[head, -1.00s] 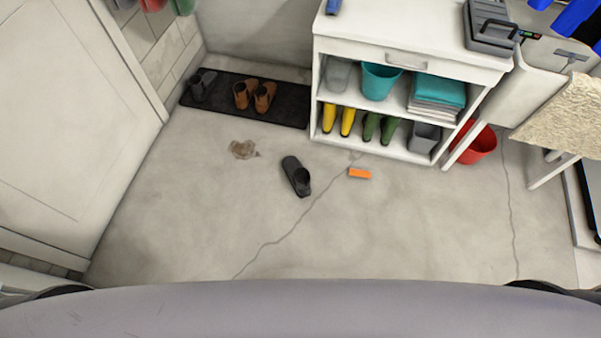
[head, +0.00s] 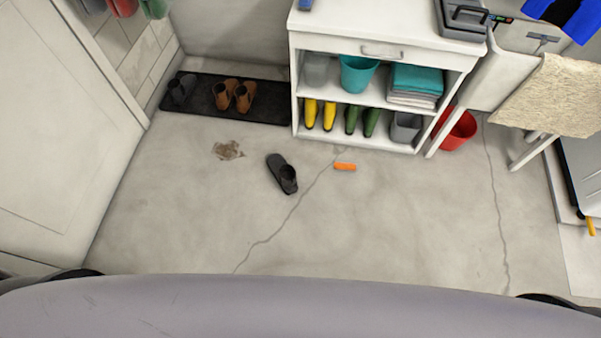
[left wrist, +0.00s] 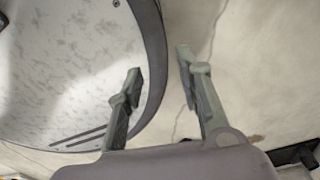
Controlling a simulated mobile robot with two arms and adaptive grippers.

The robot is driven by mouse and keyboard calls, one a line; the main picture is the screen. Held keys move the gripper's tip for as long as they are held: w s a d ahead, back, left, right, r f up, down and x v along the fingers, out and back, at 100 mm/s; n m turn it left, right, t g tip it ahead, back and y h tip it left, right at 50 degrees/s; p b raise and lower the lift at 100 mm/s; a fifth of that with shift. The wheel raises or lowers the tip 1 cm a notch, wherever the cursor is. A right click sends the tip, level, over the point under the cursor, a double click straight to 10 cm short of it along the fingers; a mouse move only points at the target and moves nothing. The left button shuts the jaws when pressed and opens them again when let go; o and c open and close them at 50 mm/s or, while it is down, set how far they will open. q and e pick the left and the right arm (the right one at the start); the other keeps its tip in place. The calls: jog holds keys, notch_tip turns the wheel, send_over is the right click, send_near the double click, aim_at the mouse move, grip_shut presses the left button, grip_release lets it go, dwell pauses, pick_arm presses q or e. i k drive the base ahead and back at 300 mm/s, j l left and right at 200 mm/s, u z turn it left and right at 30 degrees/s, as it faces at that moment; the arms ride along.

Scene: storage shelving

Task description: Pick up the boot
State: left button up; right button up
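Other footwear also shows there: a grey pair (head: 182,88) and a brown pair (head: 233,95) on the dark mat, and yellow boots (head: 320,115) and green boots (head: 362,121) on the lower shelf. My left gripper (left wrist: 158,66) shows in the left wrist view with its two fingers apart and nothing between them. A dark item is cut off at that view's lower right corner; I cannot tell what it is. My right gripper is in neither view.
The orange block (head: 345,167) and a brown stain (head: 228,150) are on the floor near the boot. A white shelf unit (head: 385,28) stands behind, with a red bucket (head: 457,131) at its right. A door (head: 60,130) is at left. The front floor is clear.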

aim_at(284, 174)
jog(key=i+j+z, duration=0.15)
jog(key=j+z, duration=0.25)
jog(key=i+j+z, duration=0.15)
jog(key=z, duration=0.2)
jog(key=j+z, duration=0.4)
jog(key=i, duration=0.05)
